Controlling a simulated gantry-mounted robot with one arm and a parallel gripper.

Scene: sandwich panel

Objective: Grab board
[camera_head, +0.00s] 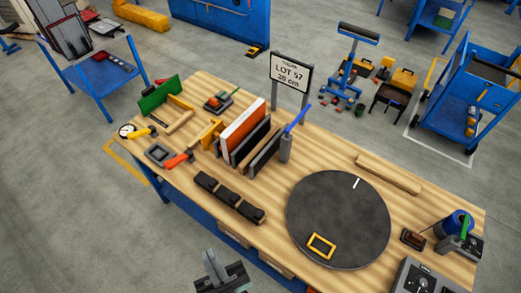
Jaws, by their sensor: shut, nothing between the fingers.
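Several upright boards stand side by side in a rack on the wooden workbench (330,165). The rearmost is an orange-red board with a white edge (243,121). In front of it are a dark board (250,141) and another dark board (265,153) nearest the front. A yellow piece (211,133) stands at their left. Which one the task means is not shown. My gripper (214,266) is at the bottom edge, in front of the bench and apart from the boards. It is shut and empty, and its lower part is cut off by the frame.
A dark round mat (338,225) with a yellow frame lies right of centre. Black blocks (229,197) line the bench's front, and a grey post with a blue rod (286,147) stands beside the boards. A sign (291,73) rises behind. Hand tools clutter the left end.

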